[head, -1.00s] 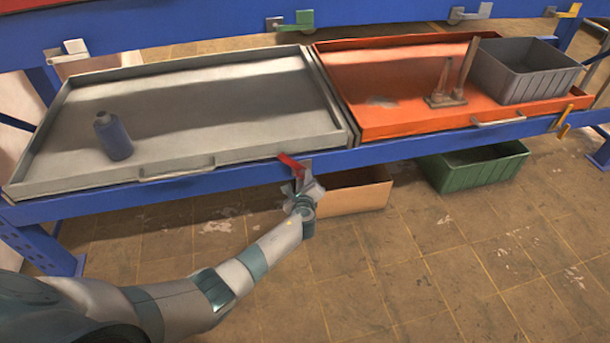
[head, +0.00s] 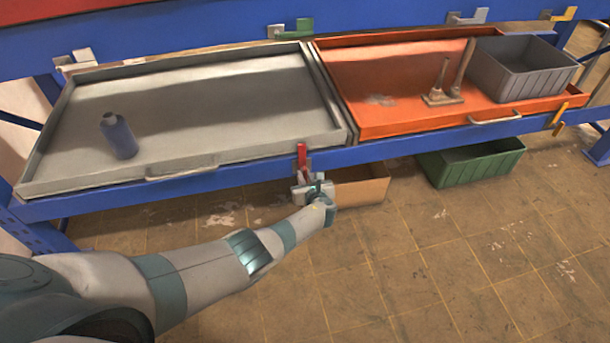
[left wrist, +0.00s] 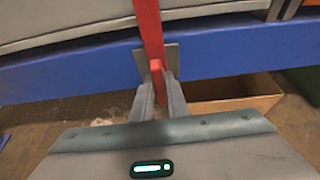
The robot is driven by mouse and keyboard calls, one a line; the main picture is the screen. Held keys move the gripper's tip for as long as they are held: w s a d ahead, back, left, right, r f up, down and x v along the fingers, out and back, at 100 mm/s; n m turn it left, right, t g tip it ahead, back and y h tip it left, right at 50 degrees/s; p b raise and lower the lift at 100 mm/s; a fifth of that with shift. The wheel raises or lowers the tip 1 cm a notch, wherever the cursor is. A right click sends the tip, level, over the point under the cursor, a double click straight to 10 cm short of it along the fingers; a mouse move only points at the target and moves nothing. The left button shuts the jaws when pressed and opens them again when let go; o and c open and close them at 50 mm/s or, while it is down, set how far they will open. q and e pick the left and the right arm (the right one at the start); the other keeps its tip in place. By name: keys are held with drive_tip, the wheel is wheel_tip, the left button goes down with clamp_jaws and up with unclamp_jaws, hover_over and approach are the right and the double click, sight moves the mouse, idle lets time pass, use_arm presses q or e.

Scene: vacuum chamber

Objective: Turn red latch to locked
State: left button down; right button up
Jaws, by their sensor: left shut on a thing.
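My left gripper (head: 306,183) is at the latch's lower end. In the left wrist view its two fingers (left wrist: 160,82) are shut on the red part of the latch. My right gripper is not in view.
The grey tray (head: 95,183) holds a dark blue bottle (head: 118,137). The orange tray (head: 400,129) holds a grey bin (head: 520,85) and brown posts. A cardboard box (head: 362,190) and a green bin (head: 470,166) are below. Other latches, including a green one (head: 291,29), line the rear beam.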

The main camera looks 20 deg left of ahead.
use_arm(q)
drive_tip(key=shift+a+r, duration=0.1)
idle(0.3)
drive_tip(key=c, duration=1.7)
unclamp_jaws()
drive_tip(key=shift+s+d, duration=0.1)
drive_tip(key=shift+d, duration=0.1)
